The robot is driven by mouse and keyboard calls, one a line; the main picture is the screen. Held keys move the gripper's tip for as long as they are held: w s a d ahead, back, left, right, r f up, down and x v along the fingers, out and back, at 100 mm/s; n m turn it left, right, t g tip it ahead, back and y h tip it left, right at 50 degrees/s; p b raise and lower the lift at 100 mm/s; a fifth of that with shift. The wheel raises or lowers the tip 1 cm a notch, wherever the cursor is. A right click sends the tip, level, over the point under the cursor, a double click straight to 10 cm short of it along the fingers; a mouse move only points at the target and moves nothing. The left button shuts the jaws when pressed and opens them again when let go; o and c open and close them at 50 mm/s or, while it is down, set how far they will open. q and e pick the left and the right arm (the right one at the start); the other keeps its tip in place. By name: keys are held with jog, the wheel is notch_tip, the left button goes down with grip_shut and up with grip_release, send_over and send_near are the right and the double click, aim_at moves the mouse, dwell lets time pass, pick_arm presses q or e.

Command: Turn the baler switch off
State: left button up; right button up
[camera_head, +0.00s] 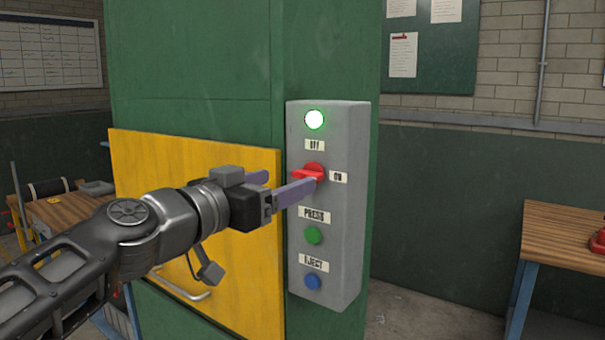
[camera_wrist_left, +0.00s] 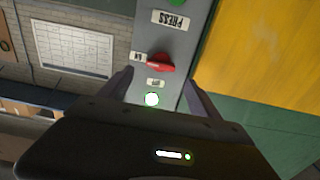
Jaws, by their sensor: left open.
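The red baler switch (camera_head: 314,171) is a rotary knob on a grey control box (camera_head: 345,230) fixed to the green baler (camera_head: 190,70). An OFF label sits above it and an ON label to its right; its handle lies roughly sideways, toward ON. A lit lamp (camera_head: 314,120) glows at the top. My left gripper (camera_head: 280,186) is open, its fingers pointing at the switch; one fingertip overlaps the knob's lower edge, and contact cannot be told. In the left wrist view the switch (camera_wrist_left: 160,62) appears upside down, beyond and between the open fingers. My right gripper is not in view.
A green PRESS button (camera_head: 313,235) and a blue EJECT button (camera_head: 313,282) sit below the switch. A yellow panel (camera_head: 150,160) with a handle is left of the box. Wooden tables stand at left and at right (camera_head: 560,232).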

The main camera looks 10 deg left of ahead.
aim_at(304, 175)
pick_arm(q)
jog(key=p+x, duration=0.1)
jog(key=x, duration=0.5)
jog(key=shift+w+d, duration=0.1)
jog(key=shift+w, duration=0.25)
jog(key=shift+c, duration=0.5)
jog(key=c, duration=1.3)
